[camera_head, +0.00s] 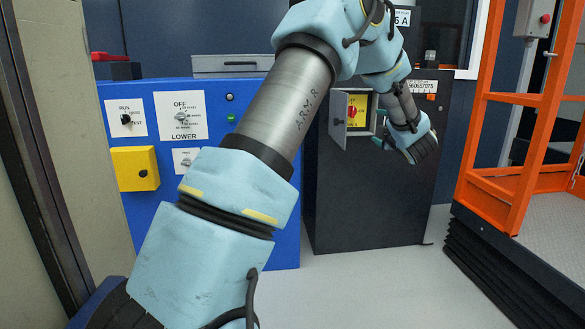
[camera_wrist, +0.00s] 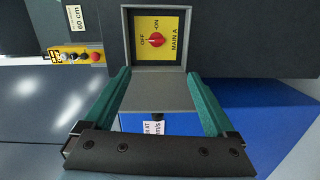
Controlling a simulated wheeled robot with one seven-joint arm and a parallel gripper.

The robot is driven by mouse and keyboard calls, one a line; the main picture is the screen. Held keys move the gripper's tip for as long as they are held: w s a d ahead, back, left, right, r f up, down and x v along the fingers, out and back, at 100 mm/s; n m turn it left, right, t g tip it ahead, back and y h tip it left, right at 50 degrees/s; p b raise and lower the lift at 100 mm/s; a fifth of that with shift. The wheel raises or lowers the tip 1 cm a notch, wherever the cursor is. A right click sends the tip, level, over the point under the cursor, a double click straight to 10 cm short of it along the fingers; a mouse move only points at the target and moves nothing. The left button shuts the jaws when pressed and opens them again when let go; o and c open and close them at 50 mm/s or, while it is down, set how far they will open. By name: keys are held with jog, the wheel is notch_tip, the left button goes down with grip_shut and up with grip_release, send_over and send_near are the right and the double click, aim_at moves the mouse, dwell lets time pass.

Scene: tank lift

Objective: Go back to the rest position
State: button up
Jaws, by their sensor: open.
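My gripper (camera_head: 378,142) is at the end of my raised arm, just right of and in front of a small switch box on the dark cabinet. In the wrist view its two teal fingers (camera_wrist: 157,74) are spread wide, with nothing clasped. The box's grey door (camera_head: 338,119) stands open; in the wrist view the door (camera_wrist: 158,92) appears between the fingers, and I cannot tell if they touch it. Inside, a red knob (camera_wrist: 156,39) sits on a yellow plate marked OFF, ON and MAIN A. Its setting is unclear. The knob also shows in the head view (camera_head: 352,111).
A blue control panel (camera_head: 218,106) with switches and a yellow box (camera_head: 135,168) stands left, partly hidden by my arm. The dark cabinet (camera_head: 345,215) is close behind my gripper. An orange-railed platform (camera_head: 497,192) stands right. Grey floor (camera_head: 385,290) is clear between.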

jog(key=s+a+f+m+g+h+p, duration=0.1)
jog(key=s+a+f+m+g, duration=0.25)
jog(key=a+m, duration=0.2)
jog(key=s+a+f+m+g+h, duration=0.1)
jog(key=s+a+f+m+g, duration=0.1)
jog(key=s+a+m, duration=0.3)
jog(key=s+a+f+m+g+h+p, duration=0.1)
jog(key=s+a+f+m+g+h, duration=0.2)
jog(key=a, duration=0.4)
jog(key=s+a+f+m+g+y+p, duration=0.1)
jog(key=s+a+f+m+g+y, duration=0.2)
jog(key=s+a, duration=0.65)
jog(key=s+a+f+m+g+y, duration=0.1)
jog(key=s+a+f+m+g, duration=0.3)
jog(key=s, duration=0.9)
notch_tip(320, 180, up, 40)
jog(key=w+a+n+p, duration=0.1)
jog(key=p, duration=3.7)
jog(key=shift+a, duration=0.2)
